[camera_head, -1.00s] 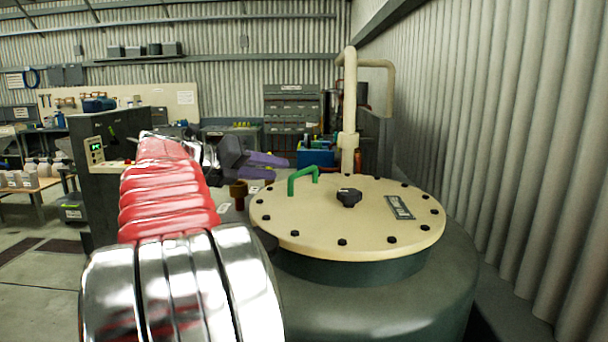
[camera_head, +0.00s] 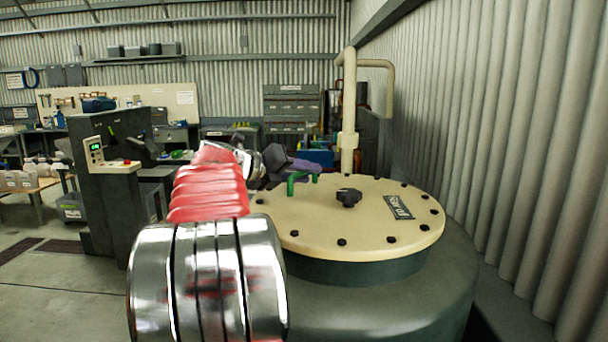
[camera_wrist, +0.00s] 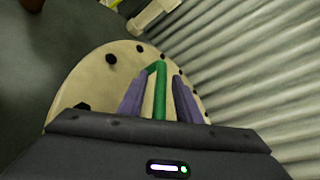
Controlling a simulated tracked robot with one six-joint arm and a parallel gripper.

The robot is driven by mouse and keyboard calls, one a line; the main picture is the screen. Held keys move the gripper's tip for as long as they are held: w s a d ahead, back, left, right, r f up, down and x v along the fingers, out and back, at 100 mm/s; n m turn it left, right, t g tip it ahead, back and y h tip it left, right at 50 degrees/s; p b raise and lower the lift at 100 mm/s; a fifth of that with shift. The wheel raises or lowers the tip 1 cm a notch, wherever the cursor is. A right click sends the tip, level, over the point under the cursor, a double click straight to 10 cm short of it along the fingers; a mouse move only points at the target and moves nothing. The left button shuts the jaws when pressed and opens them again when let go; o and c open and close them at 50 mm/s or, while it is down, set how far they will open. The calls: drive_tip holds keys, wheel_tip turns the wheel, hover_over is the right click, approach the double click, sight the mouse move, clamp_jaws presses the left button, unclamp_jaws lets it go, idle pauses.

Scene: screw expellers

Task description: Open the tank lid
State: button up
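The tank lid (camera_head: 325,225) is a round cream disc with dark bolts around its rim, lying flat on the dark green tank (camera_head: 400,295). A black knob (camera_head: 348,197) sits near its middle. The green handle (camera_head: 291,183) stands at its far left edge. My gripper (camera_head: 308,166) is at the handle, its purple fingers beside and behind it. In the wrist view my gripper (camera_wrist: 155,92) is open, with one purple finger on each side of the green handle (camera_wrist: 159,90). A gap shows between the handle and the right finger; contact on the left is unclear.
A cream pipe (camera_head: 349,110) rises just behind the lid. The corrugated wall (camera_head: 520,130) runs close along the right. A control panel with a green display (camera_head: 96,150) stands at the left. Open floor (camera_head: 60,285) lies at lower left.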

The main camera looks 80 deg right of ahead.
drive_tip(key=shift+c, duration=0.4)
clamp_jaws()
drive_tip(key=shift+w+a, duration=0.1)
drive_tip(key=shift+a, duration=0.05)
